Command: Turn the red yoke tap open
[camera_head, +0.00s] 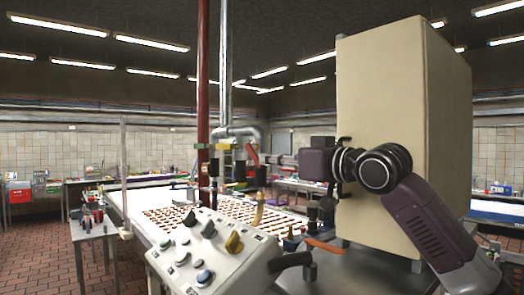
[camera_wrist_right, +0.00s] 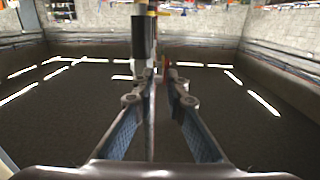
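A red tap handle (camera_head: 252,154) stands tilted beside the grey pipe in the middle of the head view. In the right wrist view a small red piece (camera_wrist_right: 166,52) shows just beyond the fingertips and is probably the same handle. My right gripper (camera_head: 277,160) reaches in from the right, with its tips close to the right of the handle. In the right wrist view my right gripper (camera_wrist_right: 162,76) has a narrow gap between its fingers, and I see nothing clearly held. Contact with the handle cannot be told. My left gripper is not in view.
A large beige box (camera_head: 400,100) stands behind my right arm. A red vertical pipe (camera_head: 203,70) and a grey pipe (camera_head: 225,60) rise near the handle. A control panel (camera_head: 215,255) with several knobs is in front. A conveyor (camera_head: 130,205) carries rows of brown pieces.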

